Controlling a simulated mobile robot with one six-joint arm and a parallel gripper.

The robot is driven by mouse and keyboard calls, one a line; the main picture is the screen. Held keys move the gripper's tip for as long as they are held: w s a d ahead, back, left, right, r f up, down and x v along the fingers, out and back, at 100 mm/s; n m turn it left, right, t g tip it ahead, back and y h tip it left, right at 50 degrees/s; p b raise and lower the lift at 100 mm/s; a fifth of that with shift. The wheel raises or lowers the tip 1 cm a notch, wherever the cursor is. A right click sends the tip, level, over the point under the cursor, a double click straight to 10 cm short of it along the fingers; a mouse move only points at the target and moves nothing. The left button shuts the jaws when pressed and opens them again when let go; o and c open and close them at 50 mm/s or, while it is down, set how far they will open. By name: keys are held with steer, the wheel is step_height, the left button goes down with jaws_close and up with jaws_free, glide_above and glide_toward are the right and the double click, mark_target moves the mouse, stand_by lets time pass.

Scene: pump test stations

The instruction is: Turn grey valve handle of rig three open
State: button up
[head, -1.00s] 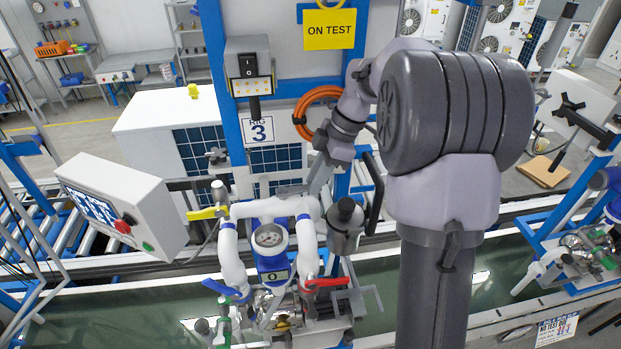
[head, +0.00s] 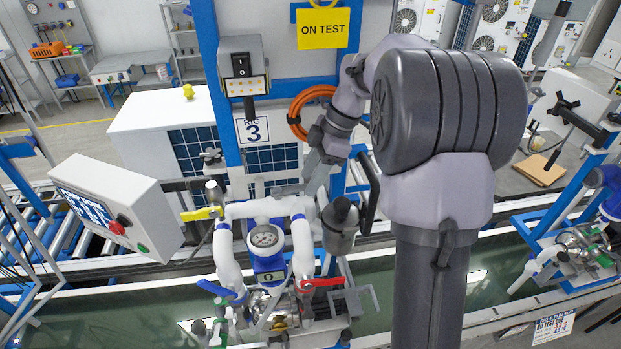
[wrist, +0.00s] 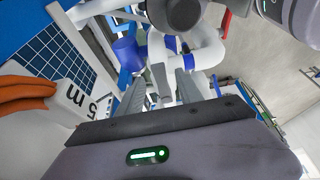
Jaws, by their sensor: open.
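Rig three's pump assembly stands in the middle of the head view, with white pipes (head: 229,262) and a round gauge (head: 265,238). A slanted grey lever (head: 266,317) shows low at its front, apparently the grey valve handle; its exact setting is too small to tell. My gripper (head: 314,186) is above and behind the right white pipe, apart from that lever. In the wrist view my gripper (wrist: 161,88) is open, its two grey fingers pointing at the white pipework (wrist: 204,50). I see nothing clearly held. The fingertips are partly lost against the pipes.
Yellow (head: 202,213), blue (head: 217,290) and red (head: 322,282) handles surround the pipes. A control box (head: 115,215) is at left, an orange hose coil (head: 298,118) behind.

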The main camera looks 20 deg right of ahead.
steer(key=s+d+b, duration=0.1)
steer(key=s+d, duration=0.2)
steer(key=d, duration=0.9)
steer(key=shift+r, duration=0.2)
